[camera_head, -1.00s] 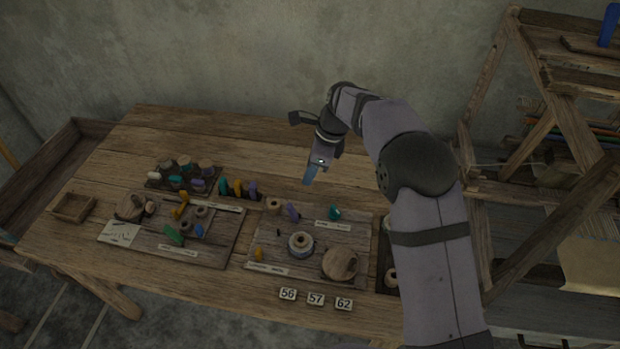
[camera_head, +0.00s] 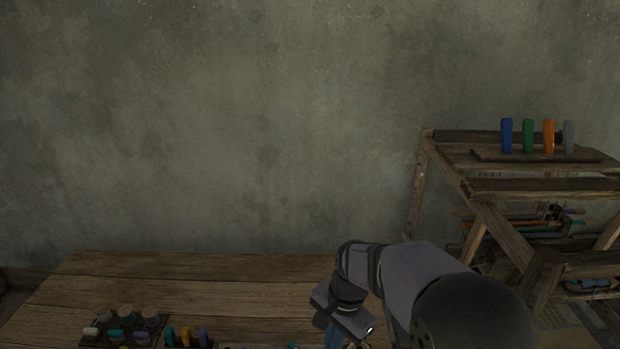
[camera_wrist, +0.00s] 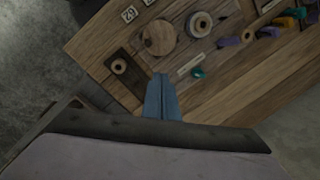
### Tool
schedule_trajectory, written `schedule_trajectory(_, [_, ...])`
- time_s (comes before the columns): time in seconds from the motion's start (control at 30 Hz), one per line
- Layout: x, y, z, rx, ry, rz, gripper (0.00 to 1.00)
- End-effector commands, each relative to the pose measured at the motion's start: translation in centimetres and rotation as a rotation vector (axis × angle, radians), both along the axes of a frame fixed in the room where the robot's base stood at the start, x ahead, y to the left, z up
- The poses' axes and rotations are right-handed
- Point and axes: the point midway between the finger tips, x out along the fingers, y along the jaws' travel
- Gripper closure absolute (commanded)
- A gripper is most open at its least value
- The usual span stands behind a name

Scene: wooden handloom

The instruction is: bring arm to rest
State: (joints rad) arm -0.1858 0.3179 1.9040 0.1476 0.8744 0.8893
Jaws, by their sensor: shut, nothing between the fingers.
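My gripper shows in the wrist view (camera_wrist: 160,79) with its two blue fingers together and nothing between them. It hangs in the air over the wooden table (camera_wrist: 262,96). In the head view my gripper (camera_head: 334,341) is low in the picture, cut off by the bottom edge, in front of the table (camera_head: 200,288).
In the wrist view a round wooden disc (camera_wrist: 159,37), a spool (camera_wrist: 199,24) and a teal piece (camera_wrist: 197,73) lie below. A rack of spools (camera_head: 125,330) is at lower left. The wooden loom (camera_head: 480,188) stands right, with coloured handles (camera_head: 528,136) on top.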

Motion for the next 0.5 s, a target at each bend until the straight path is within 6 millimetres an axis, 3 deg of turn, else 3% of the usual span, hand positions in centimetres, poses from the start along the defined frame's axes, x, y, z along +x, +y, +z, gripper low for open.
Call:
schedule_trajectory(0.03, [-1.9, -1.8, 0.1, -0.019, -0.009, 0.081, 1.0])
schedule_trajectory(0.2, [-8.1, -6.2, -0.4, -0.075, -0.027, 0.383, 1.0])
schedule_trajectory(0.4, [-13.9, -9.1, -1.6, -0.114, -0.027, 0.652, 1.0])
schedule_trajectory(0.5, [-15.7, -9.8, -2.0, -0.121, -0.023, 0.733, 1.0])
